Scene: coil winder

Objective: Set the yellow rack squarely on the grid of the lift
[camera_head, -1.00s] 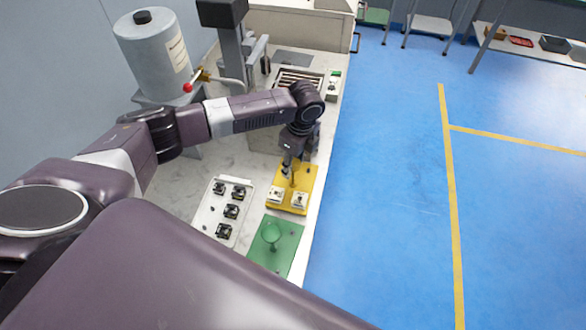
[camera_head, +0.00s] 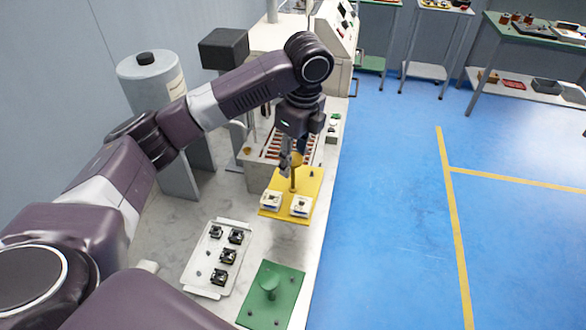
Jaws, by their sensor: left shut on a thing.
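The yellow rack (camera_head: 289,213) is a flat yellow plate with an upright post in its middle and two white pieces (camera_head: 271,200) (camera_head: 301,206) near its front edge. My left gripper (camera_head: 292,163) is shut on the rack's post from above. The plate looks about level and seems raised above the bench, in front of the lift. The grid (camera_head: 271,143) of the lift shows as a row of reddish bars behind the rack. My gripper and wrist hide part of it. My right gripper is not in view.
A white tray (camera_head: 203,268) with several small black parts lies left of the rack. A green plate (camera_head: 284,284) with a post lies in front. A grey cylinder (camera_head: 150,85) and a dark box (camera_head: 224,48) on a column stand back left. Blue floor is clear at right.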

